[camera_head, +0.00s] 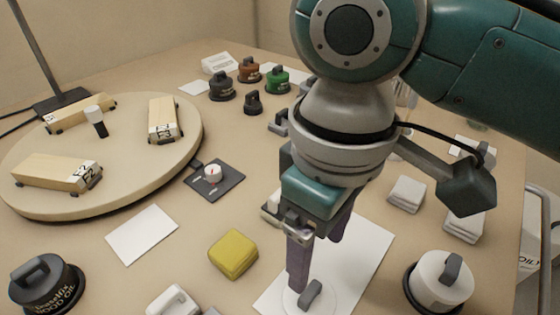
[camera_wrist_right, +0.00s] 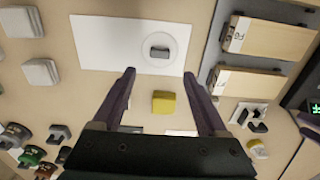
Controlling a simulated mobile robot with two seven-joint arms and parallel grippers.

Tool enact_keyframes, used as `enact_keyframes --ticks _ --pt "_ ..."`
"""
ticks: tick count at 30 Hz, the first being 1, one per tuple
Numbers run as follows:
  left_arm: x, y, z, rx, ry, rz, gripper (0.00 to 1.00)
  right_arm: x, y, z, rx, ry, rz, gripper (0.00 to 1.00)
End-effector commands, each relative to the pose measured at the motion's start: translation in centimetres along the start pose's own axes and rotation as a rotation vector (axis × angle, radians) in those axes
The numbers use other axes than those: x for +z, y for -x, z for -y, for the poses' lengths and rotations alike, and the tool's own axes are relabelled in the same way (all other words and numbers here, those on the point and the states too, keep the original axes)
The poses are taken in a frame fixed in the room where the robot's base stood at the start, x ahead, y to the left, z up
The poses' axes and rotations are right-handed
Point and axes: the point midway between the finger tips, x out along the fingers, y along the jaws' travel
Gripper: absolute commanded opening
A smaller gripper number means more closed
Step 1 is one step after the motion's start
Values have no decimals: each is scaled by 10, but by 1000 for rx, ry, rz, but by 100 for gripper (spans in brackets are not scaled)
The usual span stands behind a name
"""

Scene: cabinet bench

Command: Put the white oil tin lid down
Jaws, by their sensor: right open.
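The white lid (camera_head: 322,305), a pale disc with a grey handle (camera_head: 310,292), lies flat on a white sheet (camera_head: 365,255) on the bench. In the right wrist view the whole lid (camera_wrist_right: 176,48) shows on the sheet (camera_wrist_right: 95,40), beyond my fingertips. My right gripper (camera_head: 318,262) is open, with nothing between its fingers. Its fingers are above the sheet close to the lid, and one finger partly covers the lid in the head view. The open fingers also show in the right wrist view (camera_wrist_right: 159,73).
A yellow block (camera_head: 233,253) lies left of the sheet. A white tin-like piece with a grey handle (camera_head: 440,280) stands to the right, a dark wood-oil tin (camera_head: 45,285) at front left. A round board (camera_head: 120,170) bears wooden blocks. Several small handled pieces stand behind.

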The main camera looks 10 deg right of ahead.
Motion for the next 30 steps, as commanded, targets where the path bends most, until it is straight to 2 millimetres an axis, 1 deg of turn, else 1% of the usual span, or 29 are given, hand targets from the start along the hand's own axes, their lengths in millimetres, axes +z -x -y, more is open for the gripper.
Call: enact_keyframes --ticks 1,4,8,11,14,16,18,19,21,23,26,27,30 --pt "-2 4 0 -1 -1 0 50 -1 10 0 0 0 -3 76" --pt "-2 7 1 -2 -3 0 50 0 19 0 0 0 -1 76" --pt "-2 7 2 -5 -7 1 50 0 23 0 0 1 0 76" --pt "-2 7 2 -7 -9 1 50 0 22 4 -9 2 -8 76" --pt "-2 6 3 -8 -10 1 50 2 16 20 -51 5 -51 76" --pt "-2 6 3 -8 -10 1 50 5 11 37 -93 -6 -107 76" --pt "-2 7 3 -8 -10 1 50 11 7 51 -134 -41 -177 76" --pt "-2 7 3 -8 -10 1 50 14 6 55 -145 -64 -209 76" --pt "-2 7 3 -7 -10 1 50 26 4 57 -153 -137 -272 76" --pt "-2 7 3 -7 -9 1 50 42 3 53 -138 -208 -309 76" --pt "-2 7 3 -7 -9 2 50 75 0 38 -78 -323 -335 76" --pt "-2 7 2 -7 -9 2 50 89 0 31 -47 -363 -334 76" --pt "-2 7 2 -6 -8 2 50 122 0 16 29 -436 -320 76"
